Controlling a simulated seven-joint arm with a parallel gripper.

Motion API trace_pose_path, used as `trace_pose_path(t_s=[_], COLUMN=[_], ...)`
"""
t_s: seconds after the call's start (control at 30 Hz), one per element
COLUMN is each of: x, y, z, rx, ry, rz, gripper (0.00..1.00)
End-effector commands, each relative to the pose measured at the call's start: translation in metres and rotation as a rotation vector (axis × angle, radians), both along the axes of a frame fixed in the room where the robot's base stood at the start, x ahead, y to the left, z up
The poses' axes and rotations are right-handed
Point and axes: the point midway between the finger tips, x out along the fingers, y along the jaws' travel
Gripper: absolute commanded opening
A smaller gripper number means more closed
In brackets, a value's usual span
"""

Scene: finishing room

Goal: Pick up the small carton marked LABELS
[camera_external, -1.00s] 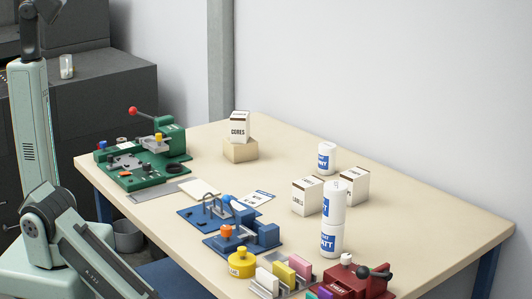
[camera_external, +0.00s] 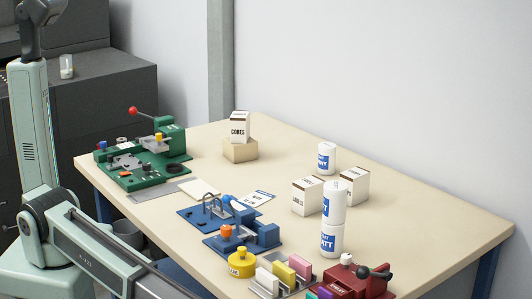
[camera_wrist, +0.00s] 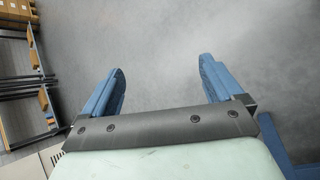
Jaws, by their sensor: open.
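The small white carton marked LABELS (camera_external: 306,196) stands upright on the workbench, right of the middle in the external view. Its label is small and only partly readable. A second white carton (camera_external: 355,186) stands close behind it to the right, and stacked white tubs (camera_external: 331,238) stand in front and to its right. In the wrist view my gripper (camera_wrist: 162,80) is open, its two blue fingers wide apart with nothing between them. It hangs over grey floor, away from the carton. The external view does not show my gripper's fingers.
A carton marked CORES (camera_external: 239,127) stands on a cardboard block (camera_external: 240,150). A green machine (camera_external: 147,158), a blue fixture (camera_external: 235,228), a yellow pot (camera_external: 241,262) and a red device (camera_external: 356,281) line the near side. The bench top (camera_external: 430,220) is bare at right.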

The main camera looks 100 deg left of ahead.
Motion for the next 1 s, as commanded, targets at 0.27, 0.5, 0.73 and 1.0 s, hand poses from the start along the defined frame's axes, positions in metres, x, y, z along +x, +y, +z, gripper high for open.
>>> trace_pose_path(t_s=[0.27, 0.5, 0.73, 1.0], x=[0.049, 0.084, 0.114, 0.120], y=[0.012, 0.050, 0.147, 0.293], z=[0.089, 0.163, 0.224, 0.261], rx=[0.015, 0.067, 0.208, 0.447], ry=[-0.058, -0.124, -0.215, -0.290], rz=[0.037, 0.087, 0.181, 0.309], gripper=[0.94, 0.94, 0.94, 0.94])
